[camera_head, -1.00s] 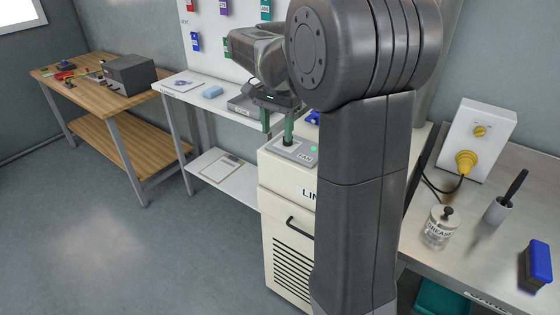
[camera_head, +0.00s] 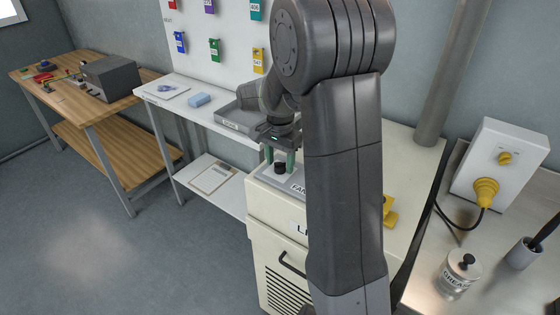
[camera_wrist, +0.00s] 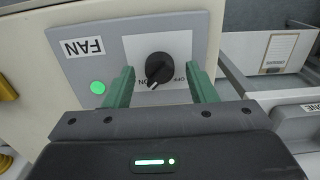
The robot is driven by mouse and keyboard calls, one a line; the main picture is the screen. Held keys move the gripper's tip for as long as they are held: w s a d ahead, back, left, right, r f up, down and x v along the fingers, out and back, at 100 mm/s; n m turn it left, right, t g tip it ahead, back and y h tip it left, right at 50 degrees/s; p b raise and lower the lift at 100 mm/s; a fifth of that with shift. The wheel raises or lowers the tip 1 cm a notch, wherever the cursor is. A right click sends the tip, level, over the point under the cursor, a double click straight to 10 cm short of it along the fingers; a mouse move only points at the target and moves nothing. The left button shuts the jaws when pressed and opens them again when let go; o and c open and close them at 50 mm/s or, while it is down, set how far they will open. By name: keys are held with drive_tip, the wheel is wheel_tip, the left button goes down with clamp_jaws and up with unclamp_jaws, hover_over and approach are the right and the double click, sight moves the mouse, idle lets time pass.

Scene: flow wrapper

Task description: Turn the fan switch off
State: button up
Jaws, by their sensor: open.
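The fan switch is a round black knob (camera_wrist: 158,68) on a white square of a grey panel (camera_wrist: 70,62) marked FAN. ON and OFF are printed by the knob, and its white pointer mark is toward ON. A green lamp (camera_wrist: 98,87) on the panel is lit. My gripper (camera_wrist: 160,72) is open, its green fingers on either side of the knob in the wrist view, with visible gaps. In the head view, my gripper (camera_head: 280,158) points down over the knob (camera_head: 280,168). I cannot tell how far the fingertips are above the panel.
The panel sits on a cream cabinet (camera_head: 262,205). A grey tray (camera_head: 238,118) is on the white shelf behind it. A yellow object (camera_head: 389,211) is on the cabinet top at right. The steel bench at right holds a grease jar (camera_head: 458,274) and a yellow-plugged box (camera_head: 497,160).

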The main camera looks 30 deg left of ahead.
drive_tip(key=shift+f, duration=0.3)
drive_tip(key=c, duration=1)
drive_tip(key=shift+o, duration=0.2)
